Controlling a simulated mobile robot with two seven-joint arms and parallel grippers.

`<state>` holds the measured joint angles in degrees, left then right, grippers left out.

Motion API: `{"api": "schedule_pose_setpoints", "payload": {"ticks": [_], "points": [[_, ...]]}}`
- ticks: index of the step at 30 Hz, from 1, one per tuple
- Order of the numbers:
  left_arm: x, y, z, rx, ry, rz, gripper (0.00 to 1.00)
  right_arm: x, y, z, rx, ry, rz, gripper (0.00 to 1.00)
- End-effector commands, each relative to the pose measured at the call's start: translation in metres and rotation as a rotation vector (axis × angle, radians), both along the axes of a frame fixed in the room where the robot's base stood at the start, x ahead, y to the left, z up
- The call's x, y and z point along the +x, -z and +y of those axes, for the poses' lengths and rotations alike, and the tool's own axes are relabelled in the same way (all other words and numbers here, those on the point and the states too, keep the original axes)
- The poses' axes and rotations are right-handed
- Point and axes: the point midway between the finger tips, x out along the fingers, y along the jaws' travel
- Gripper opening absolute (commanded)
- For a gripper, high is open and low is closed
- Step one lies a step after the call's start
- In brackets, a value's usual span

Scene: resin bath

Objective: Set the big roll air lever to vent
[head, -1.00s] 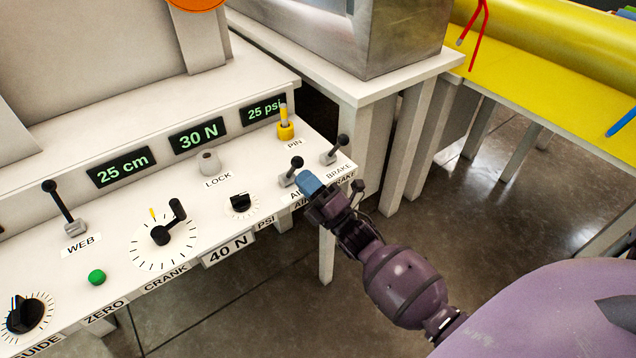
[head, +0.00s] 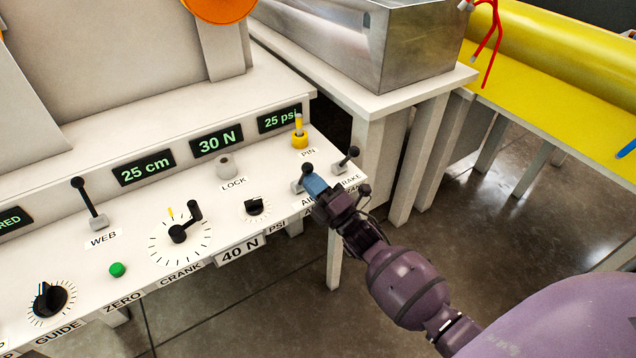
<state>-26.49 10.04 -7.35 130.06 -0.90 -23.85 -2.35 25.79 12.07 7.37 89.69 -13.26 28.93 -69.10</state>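The air lever (head: 307,170) is a black-knobbed lever on a grey base at the right end of the white panel, above a partly covered label starting "AI". It leans up and slightly right in the picture. My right gripper (head: 314,185), with blue fingertips, is right at the lever, overlapping its lower right side. I cannot tell whether they touch, or whether the fingers are open or shut. My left gripper is not in view.
The brake lever (head: 352,153) stands close to the right of the gripper. The yellow pin (head: 299,138) is behind. A pressure knob (head: 254,207), lock knob (head: 226,166), crank (head: 185,228) and web lever (head: 85,200) lie leftward. The display (head: 279,121) reads 25 psi.

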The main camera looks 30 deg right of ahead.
Motion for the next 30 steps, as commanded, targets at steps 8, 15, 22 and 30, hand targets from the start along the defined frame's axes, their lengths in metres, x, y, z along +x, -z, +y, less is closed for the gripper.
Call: {"api": "schedule_pose_setpoints", "payload": {"ticks": [8,15,22,30], "points": [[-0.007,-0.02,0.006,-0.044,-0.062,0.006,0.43,0.017,-0.032,-0.001,-0.005,0.0,0.187,0.0],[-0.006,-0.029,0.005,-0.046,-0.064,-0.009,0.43,0.029,-0.025,0.0,0.0,0.0,0.286,0.0],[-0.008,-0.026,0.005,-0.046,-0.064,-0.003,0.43,0.039,-0.023,0.0,0.0,0.0,0.291,0.0],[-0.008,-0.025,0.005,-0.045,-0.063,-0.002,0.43,0.047,-0.025,0.0,0.0,0.0,0.289,0.0]]}}
